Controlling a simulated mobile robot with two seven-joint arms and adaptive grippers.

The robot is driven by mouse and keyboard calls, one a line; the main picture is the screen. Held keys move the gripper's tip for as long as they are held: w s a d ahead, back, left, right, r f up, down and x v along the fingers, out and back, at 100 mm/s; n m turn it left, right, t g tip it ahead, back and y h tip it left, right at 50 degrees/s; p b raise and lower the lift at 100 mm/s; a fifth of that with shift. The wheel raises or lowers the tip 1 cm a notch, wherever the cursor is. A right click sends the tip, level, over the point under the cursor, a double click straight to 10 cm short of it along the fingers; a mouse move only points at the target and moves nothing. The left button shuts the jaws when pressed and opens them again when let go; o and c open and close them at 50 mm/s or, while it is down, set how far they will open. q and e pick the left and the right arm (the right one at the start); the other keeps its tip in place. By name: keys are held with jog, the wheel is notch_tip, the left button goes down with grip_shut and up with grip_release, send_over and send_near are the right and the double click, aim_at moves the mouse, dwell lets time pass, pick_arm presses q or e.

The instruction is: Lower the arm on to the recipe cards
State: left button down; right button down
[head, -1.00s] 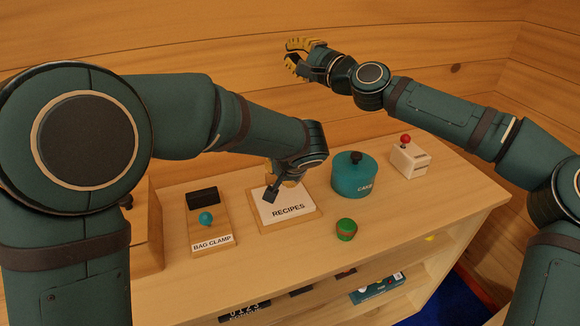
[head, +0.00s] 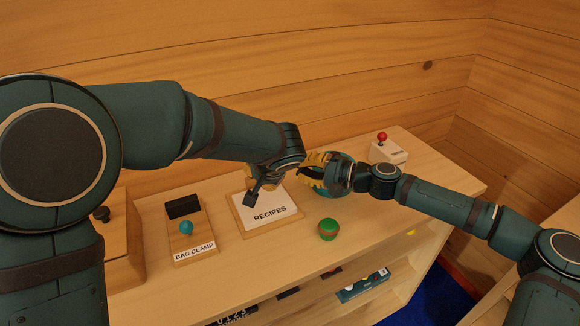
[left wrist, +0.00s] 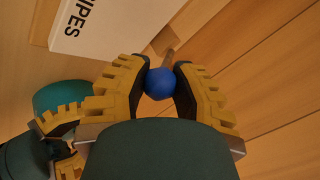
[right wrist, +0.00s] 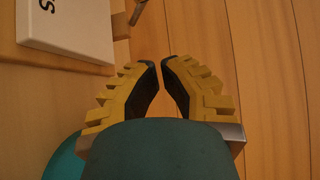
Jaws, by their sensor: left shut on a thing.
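The white recipe cards (head: 268,215), marked RECIPES, lie on a wooden base (head: 240,223). They also show in the left wrist view (left wrist: 95,22). My left gripper (left wrist: 161,75) is shut on a blue ball knob (left wrist: 159,88) behind the cards. In the head view my left wrist hides this grip. My right gripper (head: 302,168) is to the right of the cards. Its fingertips (right wrist: 160,62) are nearly together, with nothing between them.
The teal tin (right wrist: 62,162) stands right of the cards, mostly hidden by my right gripper in the head view. A green and red round item (head: 328,230) is in front. The bag clamp (head: 190,238) is left; a white box with a red-knobbed lever (head: 388,151) stands back right.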

jog(key=x, duration=0.9)
jog(key=shift+a, duration=0.15)
jog(key=s, duration=0.3)
jog(key=shift+r, duration=0.1)
jog(key=shift+s, duration=0.45)
jog(key=shift+s, duration=0.1)
jog(key=shift+s, duration=0.5)
pick_arm(q)
jog(key=c, duration=0.9)
grip_release()
jog(key=shift+o, duration=1.1)
jog(key=shift+r, duration=0.1)
pick_arm(e)
jog(key=shift+s, duration=0.1)
